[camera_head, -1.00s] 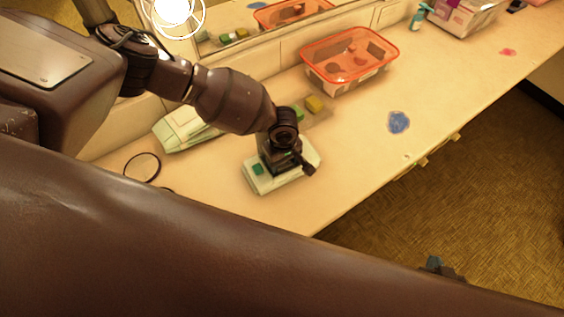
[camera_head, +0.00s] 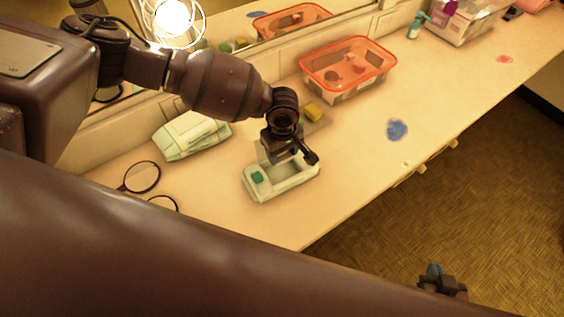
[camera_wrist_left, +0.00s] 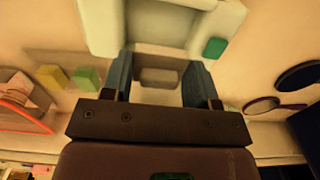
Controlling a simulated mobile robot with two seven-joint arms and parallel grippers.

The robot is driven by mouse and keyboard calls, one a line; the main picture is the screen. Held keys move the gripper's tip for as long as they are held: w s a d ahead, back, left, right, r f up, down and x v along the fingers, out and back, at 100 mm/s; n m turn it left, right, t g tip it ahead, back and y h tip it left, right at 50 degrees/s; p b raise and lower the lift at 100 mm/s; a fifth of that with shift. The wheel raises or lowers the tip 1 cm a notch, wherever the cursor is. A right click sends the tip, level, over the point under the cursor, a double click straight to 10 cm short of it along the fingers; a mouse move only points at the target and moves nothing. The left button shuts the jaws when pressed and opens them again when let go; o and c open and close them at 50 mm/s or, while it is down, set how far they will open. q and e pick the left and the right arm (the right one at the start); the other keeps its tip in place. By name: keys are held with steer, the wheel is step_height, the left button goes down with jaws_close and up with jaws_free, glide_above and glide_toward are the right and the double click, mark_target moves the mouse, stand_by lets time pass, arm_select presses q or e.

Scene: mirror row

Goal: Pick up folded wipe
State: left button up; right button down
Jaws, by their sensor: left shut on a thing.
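My left gripper (camera_head: 284,154) is above a pale tray (camera_head: 263,191) with a small green piece (camera_head: 257,177) at its left end. It is shut on a small pale thing (camera_head: 266,151), apparently the folded wipe, which the gripper partly hides. In the left wrist view, the fingers (camera_wrist_left: 158,80) stand on either side of this pale thing (camera_wrist_left: 158,76), and the tray (camera_wrist_left: 101,25) with its green piece (camera_wrist_left: 215,48) lies beyond. My right gripper (camera_head: 441,281) is at the lower right over the floor; its finger gap is too small to make out.
A pale green pack (camera_head: 190,136) lies left of the tray, with round dark rims (camera_head: 142,177) nearby. A yellow block (camera_head: 314,109) and an orange-rimmed bin (camera_head: 347,66) stand behind. A blue patch (camera_head: 397,130) lies right. The counter's front edge is close.

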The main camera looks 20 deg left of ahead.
arm_select(q)
step_height(320, 180, up, 12)
steer(key=shift+f, duration=0.2)
